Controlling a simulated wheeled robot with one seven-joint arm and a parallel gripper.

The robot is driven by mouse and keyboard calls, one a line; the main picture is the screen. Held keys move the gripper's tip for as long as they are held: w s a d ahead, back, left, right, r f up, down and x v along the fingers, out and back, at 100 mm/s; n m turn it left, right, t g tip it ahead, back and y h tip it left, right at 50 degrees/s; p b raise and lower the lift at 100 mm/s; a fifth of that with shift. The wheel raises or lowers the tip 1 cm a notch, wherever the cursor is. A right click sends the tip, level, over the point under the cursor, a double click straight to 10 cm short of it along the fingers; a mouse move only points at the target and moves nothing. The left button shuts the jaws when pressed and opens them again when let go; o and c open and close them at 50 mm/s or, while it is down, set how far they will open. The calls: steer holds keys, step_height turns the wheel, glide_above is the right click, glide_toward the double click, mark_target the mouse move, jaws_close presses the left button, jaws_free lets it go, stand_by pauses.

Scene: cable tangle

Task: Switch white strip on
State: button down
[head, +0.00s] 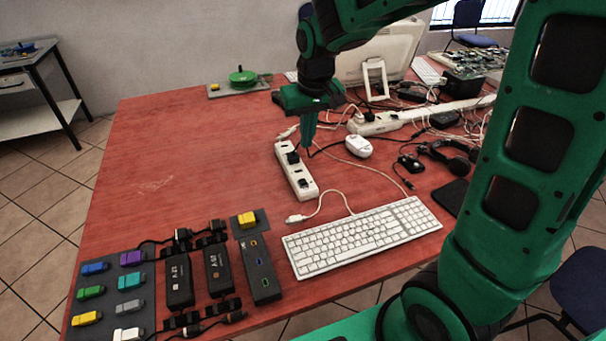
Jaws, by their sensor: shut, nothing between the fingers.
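A white power strip (301,182) lies on the red table near its middle, with dark plugs in some of its sockets. My gripper (306,147) is shut and empty, pointing down just above or beside the far right part of this strip. I cannot tell whether the fingertips touch it. The strip's switch is too small to make out. A second white strip (400,120) lies further back to the right, with a black plug in it and cables around it.
A white keyboard (362,236) lies in front of the strip. A white mouse-like object (358,146), a headset (447,158) and tangled cables are to the right. Black boxes (218,270) and coloured connectors stand front left. The table's left middle (170,170) is clear.

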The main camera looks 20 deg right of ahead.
steer(key=shift+d, duration=0.1)
glide_above(302, 179)
steer(key=s, duration=0.2)
steer(key=s+x, duration=0.1)
steer(key=x, duration=0.7)
steer(key=s+x, duration=0.1)
steer(key=x, duration=0.3)
steer(key=shift+s+f, duration=0.4)
steer(key=shift+f, duration=0.6)
steer(key=shift+s+f, duration=0.2)
steer(key=shift+f, duration=0.15)
steer(key=shift+r, duration=0.1)
steer(key=shift+w, duration=0.1)
steer(key=shift+w+r, duration=0.2)
steer(key=shift+w, duration=0.55)
